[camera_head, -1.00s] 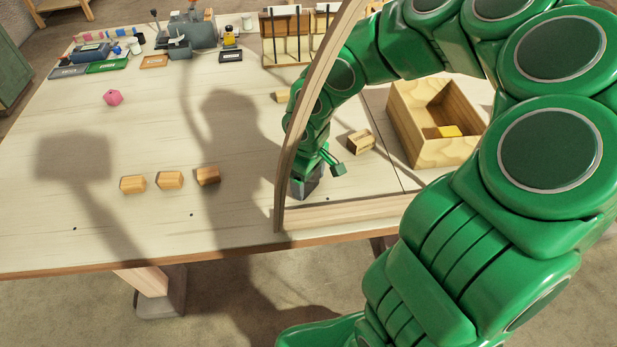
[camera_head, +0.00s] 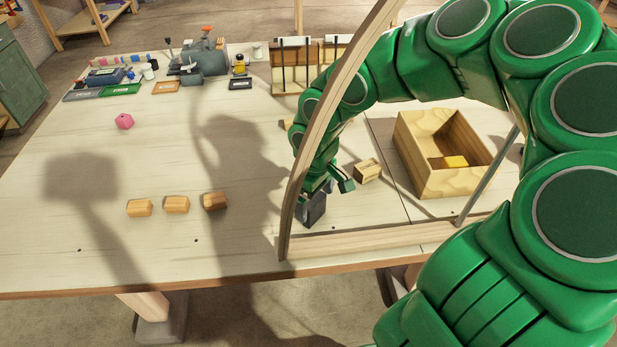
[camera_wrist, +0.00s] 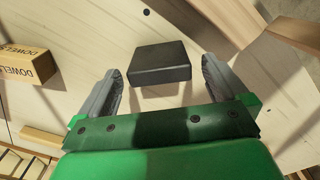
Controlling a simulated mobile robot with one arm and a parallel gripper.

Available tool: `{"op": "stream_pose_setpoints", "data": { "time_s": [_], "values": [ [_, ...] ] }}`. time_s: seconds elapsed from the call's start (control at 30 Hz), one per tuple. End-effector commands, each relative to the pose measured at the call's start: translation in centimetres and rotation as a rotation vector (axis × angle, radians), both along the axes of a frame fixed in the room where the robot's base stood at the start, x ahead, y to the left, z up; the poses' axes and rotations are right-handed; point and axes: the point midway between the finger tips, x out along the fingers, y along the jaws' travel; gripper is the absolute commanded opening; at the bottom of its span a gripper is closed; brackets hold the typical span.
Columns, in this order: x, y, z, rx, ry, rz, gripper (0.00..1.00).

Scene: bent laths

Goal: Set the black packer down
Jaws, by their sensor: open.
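The black packer (camera_wrist: 160,62) is a flat dark block in the wrist view, lying on the pale bench top. It also shows as a dark block (camera_head: 314,208) below my gripper in the head view, partly covered by it. My gripper (camera_wrist: 162,66) is open, with one grey finger on each side of the packer and a visible gap to both. In the head view my gripper (camera_head: 326,188) is just above the packer, behind the bent lath (camera_head: 297,175). The packer's underside is hidden.
The lath's base board (camera_head: 385,236) runs along the front edge. A DOWELS block (camera_wrist: 25,66) lies close by, left in the wrist view. An open wooden box (camera_head: 420,175) holds a yellow piece. Several wooden blocks (camera_head: 176,204) stand left; the bench between is clear.

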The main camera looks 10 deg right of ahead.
Motion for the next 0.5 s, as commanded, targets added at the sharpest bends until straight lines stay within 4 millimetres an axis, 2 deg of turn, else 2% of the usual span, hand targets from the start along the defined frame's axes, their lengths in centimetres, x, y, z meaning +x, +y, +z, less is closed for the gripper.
{"op": "stream_pose_setpoints", "data": {
  "time_s": [0.23, 0.4, 0.5],
  "values": [
    [-0.2, -0.3, 0.7, 0.016, 0.004, -0.061, 1.0],
    [-1.1, -1.2, 2.5, 0.073, 0.018, -0.287, 1.0],
    [-1.1, -3.4, 2.5, 0.049, 0.015, -0.362, 1.0]
  ]
}}
